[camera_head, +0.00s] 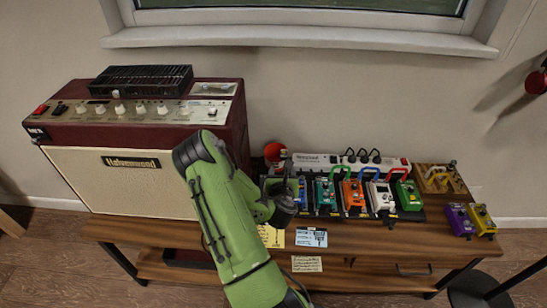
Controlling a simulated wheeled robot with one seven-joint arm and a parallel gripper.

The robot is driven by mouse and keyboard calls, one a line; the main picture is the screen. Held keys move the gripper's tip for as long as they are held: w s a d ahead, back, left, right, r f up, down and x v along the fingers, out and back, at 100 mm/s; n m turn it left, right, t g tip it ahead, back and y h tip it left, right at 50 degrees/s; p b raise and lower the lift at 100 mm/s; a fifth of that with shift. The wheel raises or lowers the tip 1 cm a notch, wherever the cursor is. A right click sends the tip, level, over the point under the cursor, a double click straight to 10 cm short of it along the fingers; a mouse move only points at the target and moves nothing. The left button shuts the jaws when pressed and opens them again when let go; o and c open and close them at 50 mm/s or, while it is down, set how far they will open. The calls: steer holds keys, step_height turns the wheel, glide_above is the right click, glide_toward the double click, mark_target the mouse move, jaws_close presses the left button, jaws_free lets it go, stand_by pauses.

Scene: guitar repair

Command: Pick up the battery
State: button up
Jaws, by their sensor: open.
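I cannot make out a battery; it may be hidden behind my arm or too small to tell. My green arm reaches up from the bottom middle, and my gripper (284,176) is at the left end of the pedal row, over the wooden bench (165,233). The gripper is small and partly hidden by my wrist; it is open, and I see nothing held between its fingers. Several coloured pedals (354,195) stand in a row just right of it.
A large maroon amplifier (125,180) with a black slatted unit (141,79) on top stands left of my arm. A power strip (342,161) lies behind the pedals. Purple and yellow pedals (470,219) sit at the right end. Paper notes (311,237) lie along the front. A dark stool (480,288) is at lower right.

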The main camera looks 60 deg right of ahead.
mark_target(284, 154)
steer(key=p+x, duration=0.2)
steer(key=x, duration=1.2)
steer(key=shift+s+d, duration=0.1)
steer(key=shift+d, duration=0.1)
steer(key=shift+r+p, duration=0.15)
steer(key=shift+p, duration=0.15)
jaws_close()
step_height(284, 154, up, 10)
steer(key=p, duration=0.5)
steer(key=w+d+f+b, duration=0.1)
steer(key=f+b, duration=0.2)
steer(key=w+d+f+b, duration=0.1)
steer(key=f+b, duration=0.2)
steer(key=b, duration=0.1)
steer(key=w+d+f+b, duration=0.1)
steer(key=w+f+b, duration=0.1)
steer(key=f+b, duration=0.1)
steer(key=shift+f+b, duration=0.35)
steer(key=shift+f, duration=0.25)
steer(key=shift+r, duration=0.1)
